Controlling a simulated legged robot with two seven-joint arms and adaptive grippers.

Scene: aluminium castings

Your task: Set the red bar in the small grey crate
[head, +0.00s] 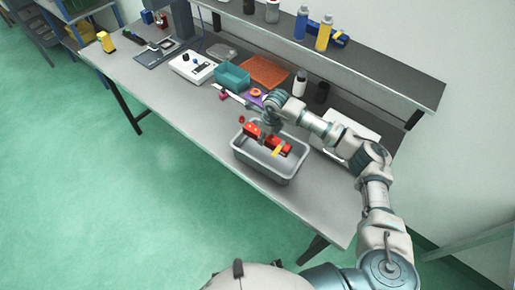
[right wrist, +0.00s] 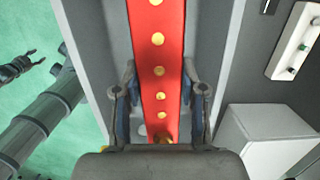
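The red bar (head: 285,147) is within the outline of the small grey crate (head: 241,155) in the head view. In the right wrist view the bar (right wrist: 157,55) is red with a row of yellow dots and runs between my fingers. I cannot tell whether it rests on the crate's floor. My right gripper (head: 266,130) is over the crate; its fingers (right wrist: 160,100) stand either side of the bar with a narrow gap on each side. My left gripper (right wrist: 32,63) shows only in the right wrist view, away from the crate, fingers apart.
The crate is near the bench's front edge. A shelf (head: 370,75) with bottles runs along the back. The bench front left of the crate is clear.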

